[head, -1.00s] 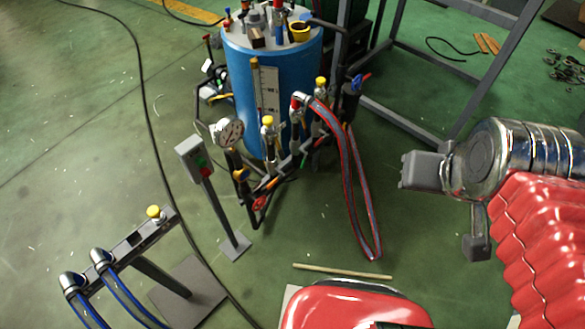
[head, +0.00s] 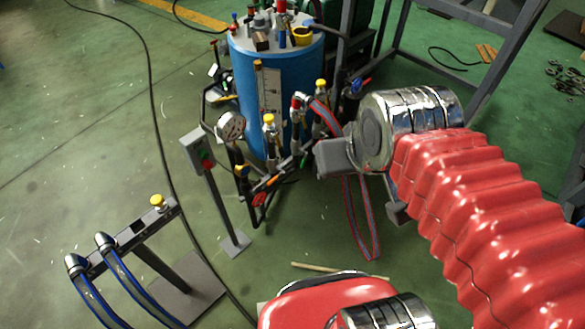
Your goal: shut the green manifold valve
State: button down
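The manifold (head: 270,180) stands in front of the blue drum, with several small valves and fittings along it. Two upright fittings have yellow caps (head: 269,120), and a red handle (head: 259,199) sits low at its front. I cannot pick out a green valve handle for certain; part of the manifold's right side is hidden behind my arm. My gripper (head: 364,188) is to the right of the manifold in the head view, its two grey fingers apart and nothing seen between them. It overlaps the striped hose in the picture; I cannot tell if they touch.
The blue drum (head: 243,78) stands behind the manifold. A gauge (head: 230,126) and a control box on a post (head: 197,150) are to its left. A red-and-blue hose (head: 366,225) hangs at the right. A stand with blue hoses (head: 132,237) is at lower left. A stick (head: 313,267) lies in front.

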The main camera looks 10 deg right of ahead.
aim_at(304, 160)
jog(key=u, duration=0.45)
jog(key=i, duration=1)
jog(key=u, duration=0.05)
